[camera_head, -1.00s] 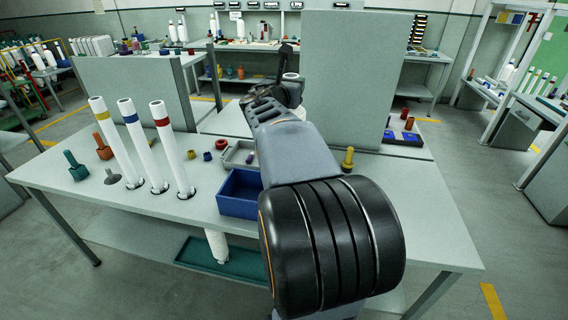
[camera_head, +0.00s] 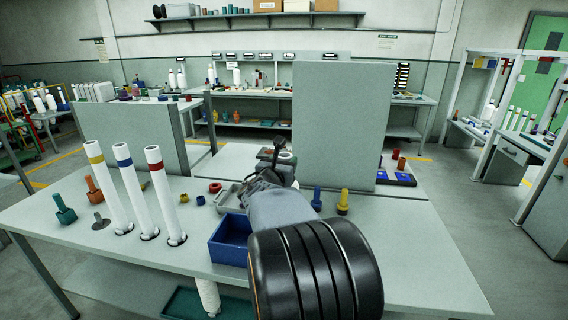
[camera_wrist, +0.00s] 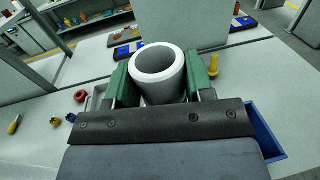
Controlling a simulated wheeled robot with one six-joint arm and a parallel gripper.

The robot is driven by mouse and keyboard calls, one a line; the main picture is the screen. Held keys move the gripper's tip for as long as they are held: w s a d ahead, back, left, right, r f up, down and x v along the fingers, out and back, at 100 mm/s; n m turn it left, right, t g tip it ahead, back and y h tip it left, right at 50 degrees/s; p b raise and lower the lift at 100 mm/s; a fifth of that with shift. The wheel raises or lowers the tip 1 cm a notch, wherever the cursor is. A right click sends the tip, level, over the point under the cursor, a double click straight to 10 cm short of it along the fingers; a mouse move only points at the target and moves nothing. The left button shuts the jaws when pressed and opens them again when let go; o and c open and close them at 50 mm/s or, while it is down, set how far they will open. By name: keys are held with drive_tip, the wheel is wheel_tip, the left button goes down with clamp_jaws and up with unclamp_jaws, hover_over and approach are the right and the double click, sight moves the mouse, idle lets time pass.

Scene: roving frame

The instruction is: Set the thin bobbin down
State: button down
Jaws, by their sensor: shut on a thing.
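My gripper (camera_wrist: 160,78) is shut on a white, open-ended tube, the thin bobbin (camera_wrist: 158,62), with a green jaw pad on each side of it in the wrist view. The bobbin is seen from its open top end; its lower end is hidden by the gripper. In the head view the bobbin's rim (camera_head: 286,155) shows just past my gripper (camera_head: 279,165), above the back of the workbench (camera_head: 390,240). Whether its foot touches anything cannot be told.
Three white tubes with yellow (camera_head: 108,185), blue (camera_head: 136,190) and red (camera_head: 164,195) bands stand at left. A blue bin (camera_head: 230,240) is beside my arm. A blue peg (camera_head: 316,198) and yellow peg (camera_head: 343,202) stand right. A grey panel (camera_head: 343,125) rises behind; the bench's right front is clear.

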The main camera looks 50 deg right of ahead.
drive_tip(key=shift+f, duration=0.1)
drive_tip(key=shift+c, duration=2.4)
unclamp_jaws()
